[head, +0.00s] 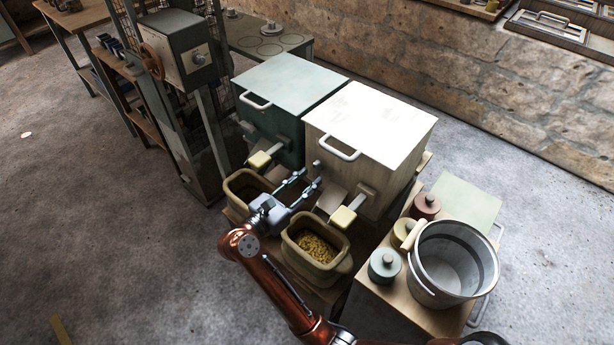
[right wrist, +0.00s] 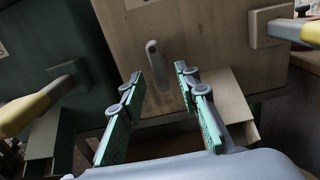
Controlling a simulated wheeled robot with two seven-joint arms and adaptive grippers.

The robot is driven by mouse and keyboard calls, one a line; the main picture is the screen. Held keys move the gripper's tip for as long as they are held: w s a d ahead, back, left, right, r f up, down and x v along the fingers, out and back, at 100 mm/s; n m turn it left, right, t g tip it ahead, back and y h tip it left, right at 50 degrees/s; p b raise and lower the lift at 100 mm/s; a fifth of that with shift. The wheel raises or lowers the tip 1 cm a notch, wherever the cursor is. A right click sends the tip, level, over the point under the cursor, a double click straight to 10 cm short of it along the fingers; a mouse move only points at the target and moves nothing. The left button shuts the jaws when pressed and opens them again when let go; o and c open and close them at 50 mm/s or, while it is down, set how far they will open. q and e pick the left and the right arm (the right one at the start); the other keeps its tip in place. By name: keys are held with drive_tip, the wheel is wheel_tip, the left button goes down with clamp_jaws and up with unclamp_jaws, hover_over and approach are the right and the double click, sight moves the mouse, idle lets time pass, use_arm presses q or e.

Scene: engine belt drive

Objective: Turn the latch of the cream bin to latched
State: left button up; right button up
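The cream bin (head: 372,125) stands beside a green bin, its lid shut. In the right wrist view its front face (right wrist: 205,45) looks brownish. The latch (right wrist: 154,62), a pale rounded bar on that face, stands nearly upright with a slight tilt. I cannot clearly make it out in the head view. My right gripper (head: 309,179) is open and empty in front of the cream bin. In the right wrist view its fingertips (right wrist: 158,73) lie on either side of the latch, with the latch appearing beyond them; I cannot tell if they touch it. My left gripper is not in view.
The green bin (head: 290,80) is to the left. Yellow-ended levers (head: 343,217) and chutes project from the bin fronts. A tub of grain (head: 300,237) and another tub (head: 236,184) stand below. A metal bucket (head: 425,275) and several lidded jars (head: 385,264) are at right.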

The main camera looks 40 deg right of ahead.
drive_tip(key=shift+w+d, duration=0.1)
drive_tip(key=shift+d, duration=1.05)
drive_tip(key=shift+c, duration=0.7)
clamp_jaws()
